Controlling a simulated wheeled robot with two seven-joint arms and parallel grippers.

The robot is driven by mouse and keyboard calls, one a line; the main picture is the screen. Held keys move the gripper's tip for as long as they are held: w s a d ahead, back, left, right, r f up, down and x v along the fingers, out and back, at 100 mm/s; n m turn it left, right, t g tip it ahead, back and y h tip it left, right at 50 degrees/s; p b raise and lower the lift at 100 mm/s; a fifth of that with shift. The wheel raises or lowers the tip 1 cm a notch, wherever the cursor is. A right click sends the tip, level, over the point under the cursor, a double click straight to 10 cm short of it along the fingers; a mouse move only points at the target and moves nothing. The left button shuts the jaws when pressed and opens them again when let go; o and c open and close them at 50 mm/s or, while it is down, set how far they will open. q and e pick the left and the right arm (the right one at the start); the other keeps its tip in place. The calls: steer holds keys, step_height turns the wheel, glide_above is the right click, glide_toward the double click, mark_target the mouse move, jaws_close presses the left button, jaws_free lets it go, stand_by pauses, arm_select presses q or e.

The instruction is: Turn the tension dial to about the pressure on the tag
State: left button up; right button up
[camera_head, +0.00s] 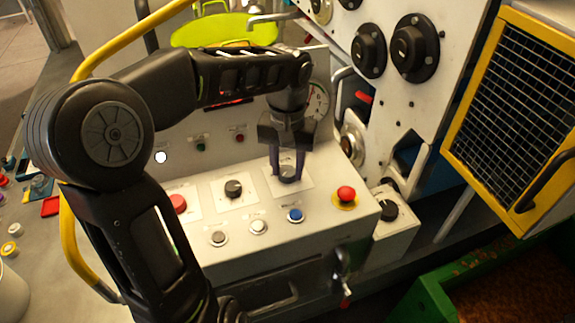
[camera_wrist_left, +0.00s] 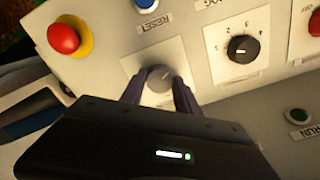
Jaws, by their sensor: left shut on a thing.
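My left gripper (camera_head: 286,168) is shut on a small dark dial (camera_head: 289,178) on a white plate on the sloped control panel. In the left wrist view the dial is a round grey knob (camera_wrist_left: 158,75) between the two fingers of the gripper (camera_wrist_left: 158,88). The plate's markings are mostly hidden or unreadable. A round white gauge (camera_head: 318,101) with a red needle is partly hidden behind my left wrist; I cannot read it. I cannot make out a pressure tag. My right gripper is not in view.
A second black dial (camera_head: 233,188) with numbers sits to the left. Red (camera_head: 346,194), blue (camera_head: 295,215) and white (camera_head: 258,227) buttons lie close by. A black knob on a side box (camera_head: 388,210) is at right. A yellow mesh guard (camera_head: 512,110) stands beyond.

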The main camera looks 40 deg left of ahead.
mark_target(288, 171)
arm_select(q)
jaws_close()
steer(key=shift+m, duration=1)
steer(key=o, duration=1)
jaws_free()
steer(key=shift+r+b, duration=0.3)
steer(key=shift+r, duration=0.2)
step_height(288, 171, up, 6)
steer(key=shift+f+p, duration=0.1)
steer(key=shift+p, duration=0.2)
steer(key=shift+r, duration=0.55)
